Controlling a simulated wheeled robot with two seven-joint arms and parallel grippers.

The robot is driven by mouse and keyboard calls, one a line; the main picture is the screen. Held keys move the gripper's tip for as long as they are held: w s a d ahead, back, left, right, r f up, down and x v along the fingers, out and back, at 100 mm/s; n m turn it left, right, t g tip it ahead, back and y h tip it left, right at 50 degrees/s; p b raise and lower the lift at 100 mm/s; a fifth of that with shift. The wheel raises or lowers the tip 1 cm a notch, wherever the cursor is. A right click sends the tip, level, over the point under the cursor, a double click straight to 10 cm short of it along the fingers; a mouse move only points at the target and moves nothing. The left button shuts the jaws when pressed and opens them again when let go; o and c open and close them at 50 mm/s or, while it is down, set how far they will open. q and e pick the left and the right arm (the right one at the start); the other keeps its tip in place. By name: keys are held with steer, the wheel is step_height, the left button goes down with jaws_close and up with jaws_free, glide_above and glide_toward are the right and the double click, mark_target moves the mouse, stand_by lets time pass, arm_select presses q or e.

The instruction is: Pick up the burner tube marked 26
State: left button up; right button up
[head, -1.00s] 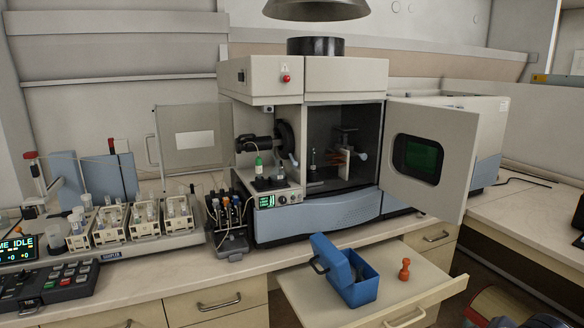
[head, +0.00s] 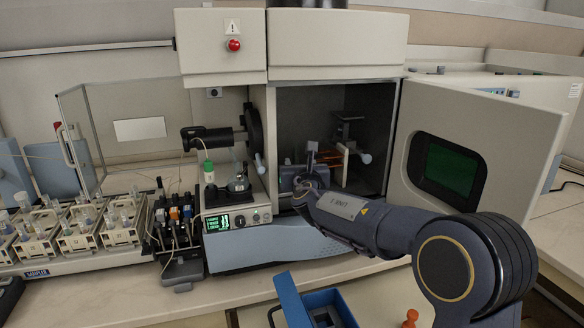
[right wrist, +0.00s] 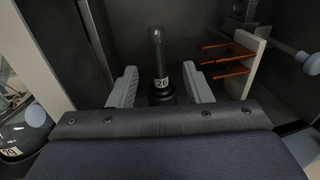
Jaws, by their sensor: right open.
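The burner tube marked 26 (right wrist: 158,52) stands upright in a dark round base inside the open instrument chamber, in the right wrist view. It is dark, glassy and round-topped, with a white label low on it. My right gripper (right wrist: 160,80) is open, with one pale finger on each side of the tube and a visible gap to both. In the head view my right arm reaches into the chamber from the right, and the right gripper (head: 306,182) is partly hidden by its own wrist. I cannot make out the tube clearly there. My left gripper is not in view.
The chamber door (head: 482,140) is swung open to the right. A labelled glass vessel (right wrist: 14,140) sits at lower left. A blue box (head: 325,308) and orange piece (head: 410,318) lie below.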

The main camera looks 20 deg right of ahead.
mark_target(296, 154)
steer(key=w, duration=0.2)
steer(key=w+d+p, duration=0.1)
steer(key=w, duration=0.1)
steer(key=shift+w+f, duration=0.1)
steer(key=shift+w, duration=0.1)
steer(key=shift+w+r+p, duration=0.2)
steer(key=shift+w+p, duration=0.05)
steer(key=shift+p, duration=0.2)
steer(key=w+p, duration=0.2)
steer(key=w, duration=0.1)
steer(key=shift+w+d, duration=0.1)
steer(key=shift+w, duration=0.3)
steer(key=shift+w+d+f, duration=0.1)
steer(key=shift+w, duration=0.25)
jaws_close()
